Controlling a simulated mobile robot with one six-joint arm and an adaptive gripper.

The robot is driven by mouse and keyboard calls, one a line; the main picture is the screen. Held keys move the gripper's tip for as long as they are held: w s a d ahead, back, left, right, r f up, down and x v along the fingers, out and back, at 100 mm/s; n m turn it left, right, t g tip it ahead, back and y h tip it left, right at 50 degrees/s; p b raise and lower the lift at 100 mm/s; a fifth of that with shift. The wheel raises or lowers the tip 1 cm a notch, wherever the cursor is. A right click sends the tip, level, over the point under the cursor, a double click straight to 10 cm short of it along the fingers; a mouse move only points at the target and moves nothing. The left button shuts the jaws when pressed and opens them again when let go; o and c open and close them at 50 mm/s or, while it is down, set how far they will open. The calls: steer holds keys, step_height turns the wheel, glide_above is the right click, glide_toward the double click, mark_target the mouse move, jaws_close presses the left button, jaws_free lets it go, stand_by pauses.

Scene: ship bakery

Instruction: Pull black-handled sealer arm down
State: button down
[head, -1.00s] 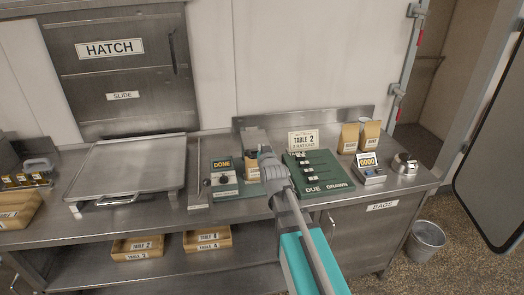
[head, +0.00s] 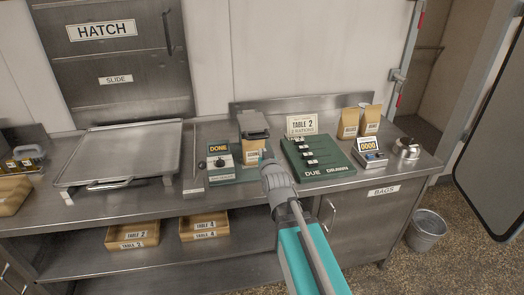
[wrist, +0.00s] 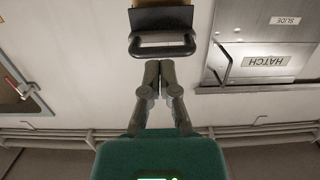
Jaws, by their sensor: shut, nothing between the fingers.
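The sealer (head: 253,126) stands on the steel counter, with a dark grey arm at its top and a tan paper bag (head: 252,147) at its front. In the wrist view its black handle (wrist: 165,50) is a wide loop, with a dark arm plate and a tan strip behind it. My gripper (head: 267,160) is in front of the sealer and slightly right of it. In the wrist view my gripper (wrist: 159,64) has its fingertips together and empty, just short of the handle's bar. I cannot tell whether they touch it. My gripper hides part of the sealer's lower right.
A green-based box marked DONE (head: 219,162) is left of the sealer. A green DUE/DRAWN board (head: 335,165) is close on the right. Tan bags (head: 348,124), a counter reading 0000 (head: 370,153) and a large metal tray (head: 110,155) share the steel counter (head: 395,180).

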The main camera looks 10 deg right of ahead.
steer(key=shift+s+f, duration=0.4)
steer(key=shift+f, duration=0.05)
steer(key=shift+f, duration=0.1)
steer(key=s+f+g, duration=0.7)
steer(key=f+g, duration=0.2)
steer(key=f, duration=0.2)
steer(key=s+f+g, duration=0.4)
steer(key=s+g, duration=0.3)
steer(key=s, duration=0.6)
steer(key=shift+f+g+p, duration=0.15)
steer(key=shift+g+p, duration=0.15)
steer(key=shift+g, duration=0.1)
